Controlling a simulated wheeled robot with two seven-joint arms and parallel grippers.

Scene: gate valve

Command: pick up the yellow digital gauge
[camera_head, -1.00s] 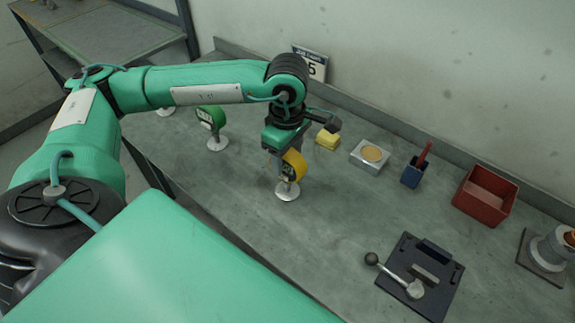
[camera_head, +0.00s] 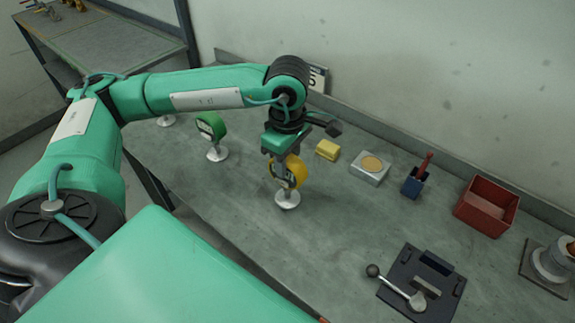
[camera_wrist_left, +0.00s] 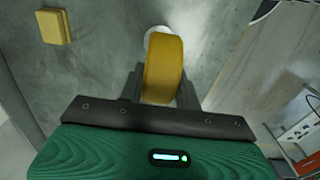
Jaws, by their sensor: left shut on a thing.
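The yellow digital gauge (camera_head: 297,173) is round, on a pale round foot (camera_head: 287,198), in the middle of the head view. My left gripper (camera_head: 285,170) comes down on it from above and is shut on its yellow body. In the left wrist view the yellow gauge (camera_wrist_left: 163,70) sits between the two fingers of my left gripper (camera_wrist_left: 161,86). The foot partly shows behind it. I cannot tell whether the foot touches the bench or is just above it. My right gripper is not in view.
A green gauge (camera_head: 211,127) stands to the left. A yellow block (camera_head: 327,150), a metal block with a tan disc (camera_head: 370,167), a blue holder (camera_head: 413,186) and a red bin (camera_head: 487,207) line the back. A black plate with a lever (camera_head: 421,283) lies at front right.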

